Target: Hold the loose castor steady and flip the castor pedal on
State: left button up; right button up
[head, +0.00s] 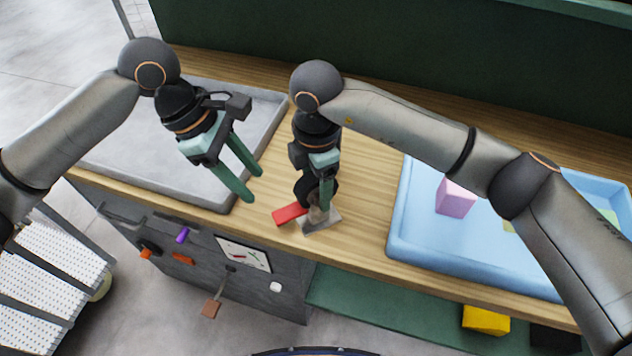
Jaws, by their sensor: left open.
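The castor (320,222) stands on the wooden worktop near its front edge, with a grey plate at the bottom and dark parts above. Its red pedal (289,214) sticks out to the left. My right gripper (325,202) points down at the castor from above, with one green finger in front of its upper part. Its other finger is hidden, so its grip cannot be made out. My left gripper (254,186) is open and empty, above the worktop to the left of the castor and apart from the pedal.
A grey tray (130,160) lies on the left of the worktop (360,190). A blue tray (420,245) with a pink block (455,197) is on the right. A panel with coloured knobs (182,236) is below the front edge. A yellow block (486,320) lies lower right.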

grip_shut()
dwell(0.3)
